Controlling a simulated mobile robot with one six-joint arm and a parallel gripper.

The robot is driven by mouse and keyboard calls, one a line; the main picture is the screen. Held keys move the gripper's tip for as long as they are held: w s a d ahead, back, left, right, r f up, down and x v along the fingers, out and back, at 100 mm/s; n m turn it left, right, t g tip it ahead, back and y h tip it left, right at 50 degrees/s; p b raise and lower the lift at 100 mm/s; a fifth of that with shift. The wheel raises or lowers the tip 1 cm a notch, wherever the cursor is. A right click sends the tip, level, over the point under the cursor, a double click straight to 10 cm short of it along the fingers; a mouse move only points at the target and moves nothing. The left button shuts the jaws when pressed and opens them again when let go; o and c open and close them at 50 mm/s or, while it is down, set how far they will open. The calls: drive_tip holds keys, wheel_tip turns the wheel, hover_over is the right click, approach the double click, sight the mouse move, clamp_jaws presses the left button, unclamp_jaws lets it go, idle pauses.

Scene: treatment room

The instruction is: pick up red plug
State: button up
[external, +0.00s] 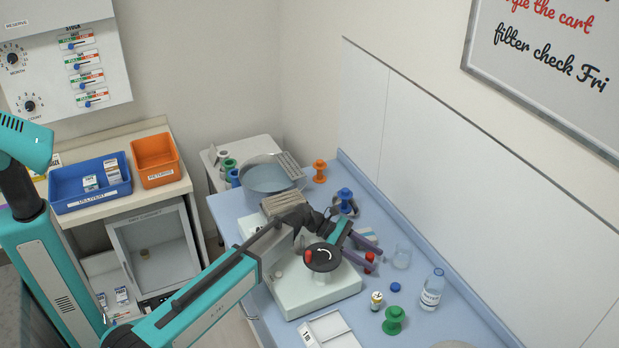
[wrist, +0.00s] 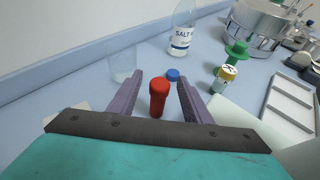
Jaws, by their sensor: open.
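The red plug (wrist: 159,96) stands on the blue counter in the wrist view, with a rounded head on a narrower body. My gripper (wrist: 160,80) is open, with one purple finger on each side of the plug and a visible gap on both sides. In the external view the red plug (external: 369,261) shows small beside the purple fingers of my gripper (external: 375,256).
A clear glass (external: 402,257), a blue cap (external: 395,287), a salt bottle (external: 431,290), a green plug (external: 394,320) and a yellow-topped vial (external: 376,301) stand nearby. A white machine (external: 315,290) lies under my arm. The wall panel borders the counter (external: 470,325).

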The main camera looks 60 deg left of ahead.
clamp_jaws()
idle(0.5)
drive_tip(key=shift+r+b, duration=0.95)
drive_tip(key=shift+r, duration=4.05)
